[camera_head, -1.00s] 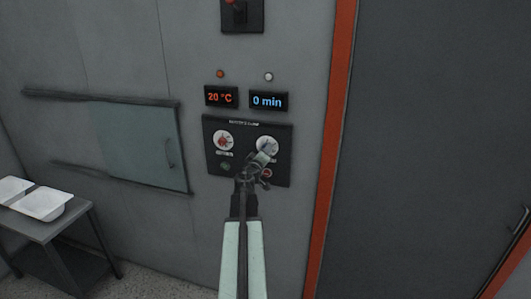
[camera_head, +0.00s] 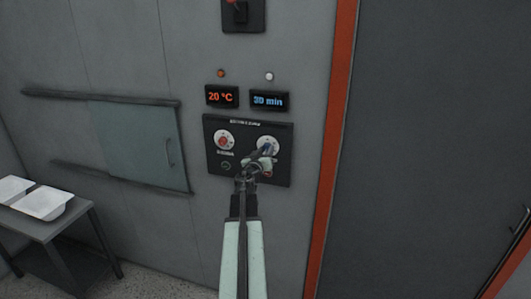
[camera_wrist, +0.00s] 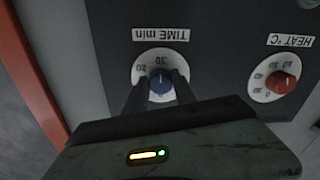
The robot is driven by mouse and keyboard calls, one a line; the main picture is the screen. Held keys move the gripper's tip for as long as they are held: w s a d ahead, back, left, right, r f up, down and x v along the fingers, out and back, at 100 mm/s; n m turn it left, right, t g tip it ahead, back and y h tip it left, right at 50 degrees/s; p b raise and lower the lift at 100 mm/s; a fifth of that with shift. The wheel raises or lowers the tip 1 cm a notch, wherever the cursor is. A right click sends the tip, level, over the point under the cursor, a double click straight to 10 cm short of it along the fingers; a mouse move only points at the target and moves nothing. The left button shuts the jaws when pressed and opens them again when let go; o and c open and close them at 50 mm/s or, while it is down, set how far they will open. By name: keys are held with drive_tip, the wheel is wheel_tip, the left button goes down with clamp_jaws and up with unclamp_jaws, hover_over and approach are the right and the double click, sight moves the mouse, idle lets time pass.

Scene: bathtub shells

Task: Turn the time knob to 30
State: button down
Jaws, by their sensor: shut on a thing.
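The time knob is a blue knob (camera_wrist: 161,82) on a white dial (camera_wrist: 142,66) under the label "TIME min", which appears upside down in the wrist view. My gripper (camera_wrist: 160,92) has its two dark fingers on either side of the blue knob and is shut on it. In the head view the time dial (camera_head: 267,143) is at the right of the black control panel (camera_head: 245,178), and my gripper (camera_head: 264,157) partly covers it. The time display (camera_head: 269,101) above reads 30 min.
The red heat knob (camera_head: 224,142) is on the left of the same panel, and the display (camera_head: 221,96) above it reads 20 °C. A switch (camera_head: 240,14) is higher up. A table (camera_head: 75,220) with white trays stands at left, and an orange door frame (camera_head: 332,150) at right.

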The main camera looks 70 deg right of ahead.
idle(0.3)
drive_tip(key=c, duration=1)
unclamp_jaws()
drive_tip(key=shift+a, duration=0.15)
drive_tip(key=a, duration=0.7)
drive_tip(key=shift+s+a, duration=0.25)
drive_tip(key=shift+a, duration=0.05)
